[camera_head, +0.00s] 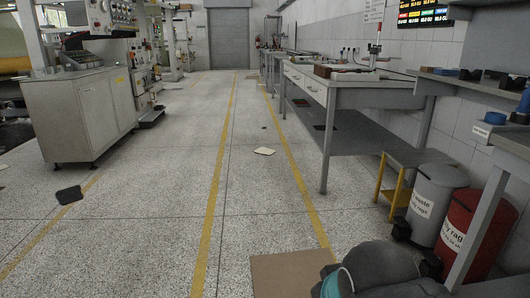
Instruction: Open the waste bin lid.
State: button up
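A grey waste bin (429,212) with a pale lid (441,175) stands on the floor at the right; its lid looks shut. Its white label reads partly as "waste" and "rags". A red bin (486,240) with a label about rags stands just right of it, partly hidden by a grey table leg; its top looks covered. Dark pedals sit at the front foot of both bins. Dark rounded links of my arm with a teal ring show at the bottom right, in front of the bins. My gripper is not visible.
A grey workbench (372,97) runs along the right wall. A brown board (288,273) lies on the floor ahead. A dark flat item (69,195) lies at left. The middle aisle is mostly clear.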

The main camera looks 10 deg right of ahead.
aim_at(445, 176)
jog(key=z, duration=0.3)
jog(key=i, duration=1.85)
jog(key=z, duration=1.45)
jog(key=i, duration=1.1)
jog(key=z, duration=0.75)
